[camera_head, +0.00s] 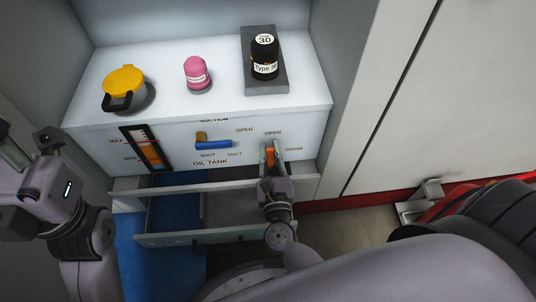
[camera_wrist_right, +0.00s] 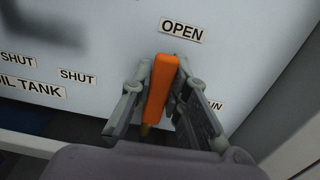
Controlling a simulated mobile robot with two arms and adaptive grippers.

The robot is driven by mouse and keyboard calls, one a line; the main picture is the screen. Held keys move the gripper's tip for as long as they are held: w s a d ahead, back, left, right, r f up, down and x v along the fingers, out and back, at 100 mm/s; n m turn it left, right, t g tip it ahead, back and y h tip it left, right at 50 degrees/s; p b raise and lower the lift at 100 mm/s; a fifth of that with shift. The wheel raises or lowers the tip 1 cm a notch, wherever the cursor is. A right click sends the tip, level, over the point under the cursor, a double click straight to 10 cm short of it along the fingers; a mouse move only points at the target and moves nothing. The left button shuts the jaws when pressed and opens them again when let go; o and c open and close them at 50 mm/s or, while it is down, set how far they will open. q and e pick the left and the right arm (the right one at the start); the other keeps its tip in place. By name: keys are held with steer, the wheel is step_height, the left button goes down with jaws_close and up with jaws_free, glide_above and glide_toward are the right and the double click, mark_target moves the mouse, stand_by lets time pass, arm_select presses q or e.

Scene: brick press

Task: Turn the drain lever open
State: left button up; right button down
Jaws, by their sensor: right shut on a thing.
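The orange drain lever (camera_head: 270,157) is on the front panel of the oil tank, below an OPEN label and left of the drain label. In the right wrist view the lever (camera_wrist_right: 160,88) stands nearly upright, its upper end just under the OPEN label (camera_wrist_right: 182,30). My right gripper (camera_head: 269,160) is shut on the lever, with a finger on each side of it (camera_wrist_right: 158,95). The lever's lower end is partly hidden by the gripper. My left gripper (camera_head: 30,150) is at the left edge, away from the panel; its jaw opening is unclear.
A blue lever (camera_head: 213,144) lies horizontal left of the drain lever. A yellow-capped filler (camera_head: 124,80), a pink bottle (camera_head: 197,73) and a black bottle (camera_head: 264,57) stand on the tank top. An open drawer (camera_head: 180,239) extends below the panel, near my right arm.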

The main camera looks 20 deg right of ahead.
stand_by(0.6)
steer(key=c, duration=1.5)
jaws_free()
steer(key=shift+s, duration=0.1)
steer(key=v, duration=1.1)
steer(key=shift+s+a, duration=0.1)
steer(key=shift+s, duration=0.3)
